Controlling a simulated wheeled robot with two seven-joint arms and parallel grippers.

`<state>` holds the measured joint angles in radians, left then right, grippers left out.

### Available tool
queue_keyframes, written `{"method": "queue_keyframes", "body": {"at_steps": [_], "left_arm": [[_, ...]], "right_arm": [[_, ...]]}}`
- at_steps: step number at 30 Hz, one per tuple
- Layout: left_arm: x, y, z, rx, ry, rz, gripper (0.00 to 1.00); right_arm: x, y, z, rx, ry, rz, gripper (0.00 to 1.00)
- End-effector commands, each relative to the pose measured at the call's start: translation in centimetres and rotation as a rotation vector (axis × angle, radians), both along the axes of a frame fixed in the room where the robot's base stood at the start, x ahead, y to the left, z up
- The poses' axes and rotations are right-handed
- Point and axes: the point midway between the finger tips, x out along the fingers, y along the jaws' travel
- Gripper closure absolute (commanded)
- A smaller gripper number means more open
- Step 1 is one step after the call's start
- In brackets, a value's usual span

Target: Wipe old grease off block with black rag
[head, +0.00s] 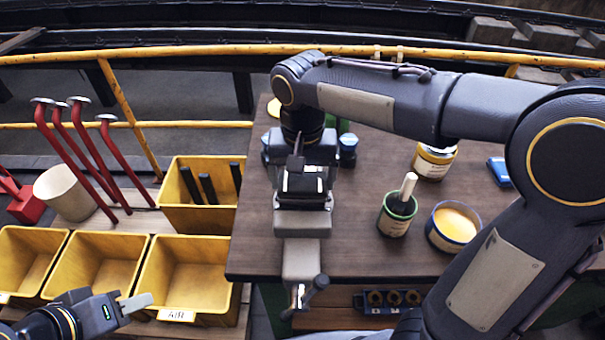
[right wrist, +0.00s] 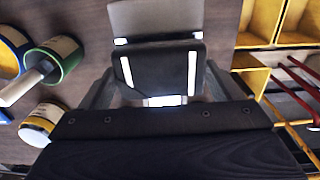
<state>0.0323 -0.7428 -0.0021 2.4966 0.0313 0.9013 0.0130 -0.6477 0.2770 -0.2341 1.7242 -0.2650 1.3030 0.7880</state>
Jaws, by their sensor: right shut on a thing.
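A grey vise (head: 302,222) stands at the table's left side, its handle over the front edge. My right gripper (head: 302,168) points down at the vise. In the right wrist view its grey fingers flank a dark, flat piece (right wrist: 160,72), which I take to be the black rag. Pale strips show on this piece. The block is mostly hidden at the vise jaws, and I cannot make out grease on it or clearly separate it from the rag. My left gripper (head: 136,303) is low at the left, near the front yellow bins, away from the vise; its jaw gap does not show.
On the table (head: 350,255) stand a green can with a brush (head: 395,215), an open tin of yellow grease (head: 454,226), another tin (head: 434,161) and a blue item (head: 498,171). Yellow bins (head: 185,275) and red-handled tools (head: 80,150) are at the left. A yellow rail (head: 200,52) runs behind.

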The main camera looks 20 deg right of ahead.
Motion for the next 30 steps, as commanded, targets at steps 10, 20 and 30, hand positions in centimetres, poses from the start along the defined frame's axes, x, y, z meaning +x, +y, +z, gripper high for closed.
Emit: {"method": "queue_keyframes", "body": {"at_steps": [10,20,30], "left_arm": [[0.01,0.00,0.03,0.000,0.000,0.000,0.64],[0.01,0.01,-0.12,0.000,0.000,0.000,0.64],[0.01,0.00,-0.55,0.000,0.000,0.000,0.64]], "right_arm": [[0.00,0.01,0.01,0.000,0.000,0.000,0.33],[0.00,0.01,-0.18,0.000,0.000,0.000,0.33],[0.00,0.02,-0.88,0.000,0.000,0.000,0.33]]}}
